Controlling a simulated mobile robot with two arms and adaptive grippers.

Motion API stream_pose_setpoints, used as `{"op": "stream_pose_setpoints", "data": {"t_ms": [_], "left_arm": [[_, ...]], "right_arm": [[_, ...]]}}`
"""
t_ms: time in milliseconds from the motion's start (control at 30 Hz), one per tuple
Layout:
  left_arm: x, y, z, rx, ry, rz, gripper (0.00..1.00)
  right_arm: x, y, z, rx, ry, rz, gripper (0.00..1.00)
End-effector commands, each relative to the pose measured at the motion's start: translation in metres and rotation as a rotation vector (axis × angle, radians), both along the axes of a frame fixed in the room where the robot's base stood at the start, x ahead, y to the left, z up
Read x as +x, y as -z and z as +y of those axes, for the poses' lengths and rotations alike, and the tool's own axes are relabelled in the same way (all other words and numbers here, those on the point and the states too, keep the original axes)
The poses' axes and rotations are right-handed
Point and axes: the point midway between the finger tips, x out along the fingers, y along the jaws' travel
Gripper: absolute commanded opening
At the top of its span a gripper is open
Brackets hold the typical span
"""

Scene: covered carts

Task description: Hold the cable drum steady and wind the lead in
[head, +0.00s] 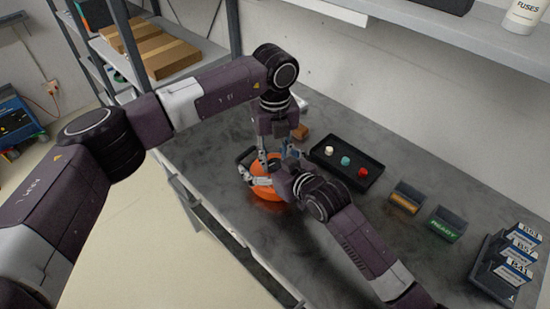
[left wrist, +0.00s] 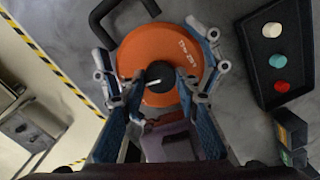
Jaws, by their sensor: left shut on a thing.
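The orange cable drum (head: 265,190) lies flat on the grey bench. In the left wrist view it (left wrist: 180,45) shows a black carrying handle (left wrist: 110,12) at upper left and a dark hub knob (left wrist: 158,74) with a white mark. My left gripper (head: 264,165) points down from above; its fingertips (left wrist: 159,84) are shut on the knob. My right gripper (head: 272,176) reaches in from the lower right, with a finger along each side of the drum, apparently clamping its rim. The arms hide part of the drum. I cannot make out the lead.
A black tray (head: 322,155) with white, teal and red knobs stands right of the drum. Two small labelled bins (head: 407,197) and a rack of box files (head: 487,280) stand farther right. A brown block (head: 300,132) lies behind. The bench's front edge is close to the drum.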

Motion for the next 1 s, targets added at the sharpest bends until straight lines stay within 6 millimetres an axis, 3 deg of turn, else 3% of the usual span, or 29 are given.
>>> {"op": "stream_pose_setpoints", "data": {"t_ms": [600, 1000], "left_arm": [[-0.0003, -0.0009, 0.0007, 0.004, 0.581, -0.001, 0.05], [-0.0004, -0.0010, 0.0003, 0.004, 0.853, -0.001, 0.05]], "right_arm": [[0.0006, 0.0031, -0.0028, -0.008, 0.003, 0.003, 0.48], [0.0007, 0.0033, -0.0030, -0.008, 0.003, 0.004, 0.48]]}}
